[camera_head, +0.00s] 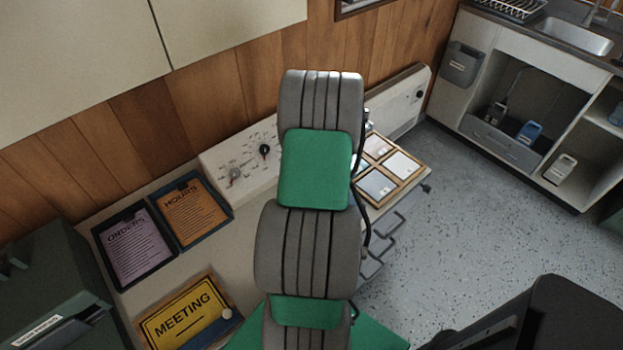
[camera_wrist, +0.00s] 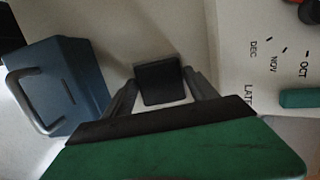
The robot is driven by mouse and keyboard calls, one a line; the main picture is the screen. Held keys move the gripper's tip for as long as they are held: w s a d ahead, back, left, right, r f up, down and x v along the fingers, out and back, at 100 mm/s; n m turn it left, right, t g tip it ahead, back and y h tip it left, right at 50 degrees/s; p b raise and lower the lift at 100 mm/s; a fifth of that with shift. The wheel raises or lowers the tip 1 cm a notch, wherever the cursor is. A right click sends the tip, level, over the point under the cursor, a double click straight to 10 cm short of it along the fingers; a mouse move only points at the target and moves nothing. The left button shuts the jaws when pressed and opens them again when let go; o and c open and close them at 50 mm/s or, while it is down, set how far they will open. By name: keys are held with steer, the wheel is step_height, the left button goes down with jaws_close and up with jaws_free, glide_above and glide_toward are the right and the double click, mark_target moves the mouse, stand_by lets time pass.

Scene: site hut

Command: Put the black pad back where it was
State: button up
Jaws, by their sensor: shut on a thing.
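The black pad (camera_wrist: 160,82) shows in the wrist view as a small dark square between the fingers of my gripper (camera_wrist: 163,90). The gripper is shut on it, with one finger at each side. A pale surface lies beyond the pad; I cannot tell whether the pad touches it. In the head view my own arm hides the gripper and the pad.
A blue box with a metal handle (camera_wrist: 75,85) is left of the gripper. A white panel with month names (camera_wrist: 265,60) is at right. The desk holds an ORDERS tray (camera_head: 118,283), HOURS tray (camera_head: 228,195), MEETING sign (camera_head: 187,315) and wooden-framed tray (camera_head: 391,151).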

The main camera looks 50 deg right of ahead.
steer(key=shift+f, duration=0.2)
steer(key=o, duration=1.3)
step_height(320, 180, up, 12)
steer(key=d, duration=0.2)
steer(key=w+a+r+n, duration=0.4)
steer(key=w+a, duration=0.1)
steer(key=a, duration=0.3)
steer(key=w+a+r+n+h, duration=0.25)
steer(key=a+n, duration=0.35)
steer(key=a, duration=0.8)
steer(key=s+a+n+t, duration=0.1)
steer(key=s+a+n, duration=0.1)
steer(key=a+n, duration=0.3)
steer(key=s+a+n+t, duration=0.1)
steer(key=s+a+n, duration=0.2)
steer(key=a, duration=0.8)
steer(key=n, duration=0.2)
steer(key=shift+a+n+t+y+b, duration=0.3)
steer(key=shift+a+n+t+y, duration=0.05)
steer(key=shift+n+t, duration=0.05)
